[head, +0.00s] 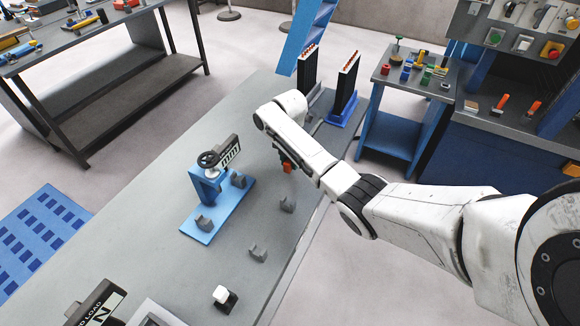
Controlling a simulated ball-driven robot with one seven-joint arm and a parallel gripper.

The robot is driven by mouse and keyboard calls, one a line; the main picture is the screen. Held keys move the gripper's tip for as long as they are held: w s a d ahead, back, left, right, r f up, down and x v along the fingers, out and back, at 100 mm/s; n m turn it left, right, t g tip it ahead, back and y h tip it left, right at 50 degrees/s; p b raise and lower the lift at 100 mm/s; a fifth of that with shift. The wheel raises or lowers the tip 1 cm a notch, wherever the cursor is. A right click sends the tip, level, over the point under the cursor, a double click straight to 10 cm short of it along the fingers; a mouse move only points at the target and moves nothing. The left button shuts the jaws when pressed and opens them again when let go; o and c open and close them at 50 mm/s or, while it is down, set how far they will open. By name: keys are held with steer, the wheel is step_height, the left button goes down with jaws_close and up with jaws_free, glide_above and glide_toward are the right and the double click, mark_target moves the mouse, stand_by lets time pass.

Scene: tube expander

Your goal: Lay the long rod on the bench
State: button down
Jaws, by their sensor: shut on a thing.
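My gripper (284,158) is over the grey bench (160,190), mostly hidden beside and behind my white forearm. A small orange-red piece (287,168) shows at its tip, and the gripper is shut on it. I cannot tell whether this piece is part of the long rod; no full rod length can be made out. I cannot tell whether the piece touches the bench top.
A blue-based clamp stand (205,205) stands left of my gripper. Two upright racks (308,72), (345,86) stand at the far end.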

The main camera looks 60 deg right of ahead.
steer(key=shift+f, duration=1.55)
steer(key=c, duration=0.8)
jaws_free()
steer(key=shift+c, duration=0.2)
step_height(320, 180, up, 12)
steer(key=shift+r, duration=0.1)
